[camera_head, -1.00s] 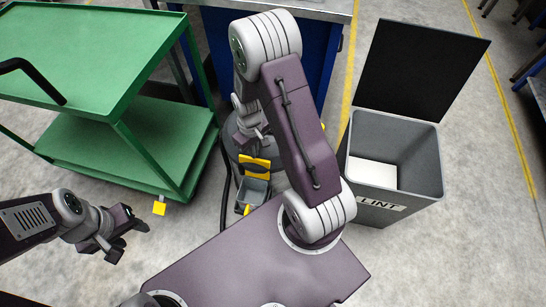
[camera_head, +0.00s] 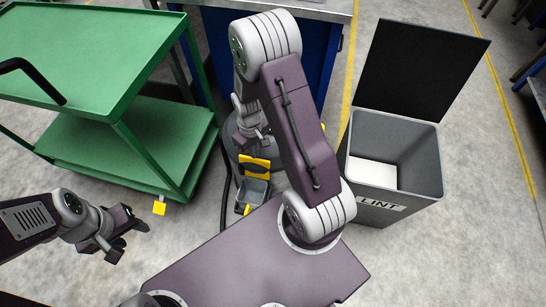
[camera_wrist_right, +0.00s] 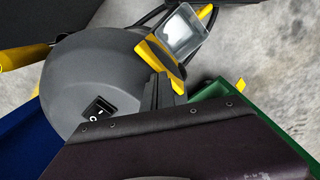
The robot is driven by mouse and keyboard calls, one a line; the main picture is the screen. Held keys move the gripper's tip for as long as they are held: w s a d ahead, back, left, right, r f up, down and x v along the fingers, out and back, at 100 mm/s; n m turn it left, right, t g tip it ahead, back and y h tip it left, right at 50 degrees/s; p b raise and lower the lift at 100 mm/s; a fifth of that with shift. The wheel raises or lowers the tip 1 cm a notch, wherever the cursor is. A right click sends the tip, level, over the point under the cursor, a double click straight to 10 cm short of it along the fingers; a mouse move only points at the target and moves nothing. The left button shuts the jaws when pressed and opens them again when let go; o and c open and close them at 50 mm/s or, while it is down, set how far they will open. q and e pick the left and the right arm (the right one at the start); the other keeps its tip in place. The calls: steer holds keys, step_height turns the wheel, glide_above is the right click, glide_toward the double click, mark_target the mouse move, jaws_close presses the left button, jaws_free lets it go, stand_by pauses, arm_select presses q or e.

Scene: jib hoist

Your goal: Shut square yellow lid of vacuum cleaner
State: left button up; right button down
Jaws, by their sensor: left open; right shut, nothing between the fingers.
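The vacuum cleaner (camera_wrist_right: 85,75) is a grey rounded body, partly hidden behind my right arm in the head view. Its square yellow lid (camera_head: 254,165) stands raised behind an open grey compartment (camera_head: 254,190). In the right wrist view the lid (camera_wrist_right: 157,56) is tilted up beside the compartment (camera_wrist_right: 185,32). My right gripper (camera_wrist_right: 158,85) is shut and empty, with its fingertips close by the lid on the vacuum body side; I cannot tell whether they touch. My left gripper (camera_head: 125,238) is open and empty, low at the left, well away from the vacuum.
A dark hose (camera_head: 226,195) runs beside the vacuum. A blue cabinet is behind.

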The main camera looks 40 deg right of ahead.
steer(key=shift+f+b, duration=0.45)
steer(key=shift+f, duration=0.25)
steer(key=shift+s, duration=0.1)
steer(key=shift+s+a+r+p, duration=0.15)
steer(key=shift+s+a+p, duration=0.15)
steer(key=shift+a, duration=0.1)
steer(key=shift+a, duration=0.1)
steer(key=shift+s+a+f, duration=0.25)
steer(key=shift+s+a, duration=0.1)
steer(key=shift+s, duration=0.05)
stand_by(0.5)
